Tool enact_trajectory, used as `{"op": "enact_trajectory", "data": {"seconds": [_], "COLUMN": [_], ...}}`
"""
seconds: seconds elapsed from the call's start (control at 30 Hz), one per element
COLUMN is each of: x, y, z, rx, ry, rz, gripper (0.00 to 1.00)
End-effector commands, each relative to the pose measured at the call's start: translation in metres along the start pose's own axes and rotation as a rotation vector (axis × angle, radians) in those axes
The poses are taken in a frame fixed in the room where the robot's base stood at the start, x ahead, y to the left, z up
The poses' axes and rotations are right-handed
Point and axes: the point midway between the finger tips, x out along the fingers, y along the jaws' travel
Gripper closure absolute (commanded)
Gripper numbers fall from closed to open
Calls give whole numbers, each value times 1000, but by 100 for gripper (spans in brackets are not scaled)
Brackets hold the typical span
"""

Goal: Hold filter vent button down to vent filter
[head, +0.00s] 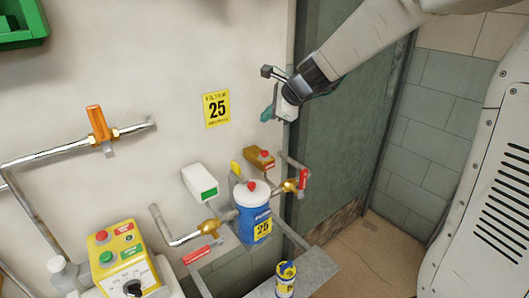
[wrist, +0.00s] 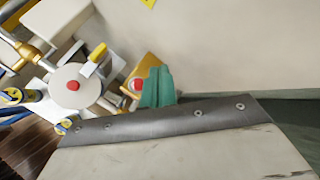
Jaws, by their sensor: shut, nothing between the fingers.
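The blue filter housing (head: 254,212) with a white top and a "25" label stands upright among the pipes in the head view. A red button (head: 251,186) sits on its top. In the wrist view the button (wrist: 73,86) shows in the middle of the round white cap. My gripper (head: 267,114), with teal fingertips, is above the housing and apart from it, near the wall's edge. In the wrist view its shut, empty fingertips (wrist: 157,87) cover part of a yellow box with another red button.
An orange-yellow box (head: 260,158) with a red button is behind the filter. Red-handled valves (head: 303,180) and a white box (head: 200,182) flank it. A yellow control box (head: 118,256) is at lower left, a small can (head: 285,279) in front. The wall around sign 25 (head: 216,108) is clear.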

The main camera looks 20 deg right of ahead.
Motion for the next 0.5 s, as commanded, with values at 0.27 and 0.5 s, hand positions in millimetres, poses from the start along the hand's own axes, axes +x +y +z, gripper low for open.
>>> {"op": "enact_trajectory", "data": {"seconds": [0.27,0.5], "x": [26,47], "y": [19,35], "z": [-19,-34], "rx": [2,1], "ry": [1,1], "rz": [5,4], "gripper": [100,100]}}
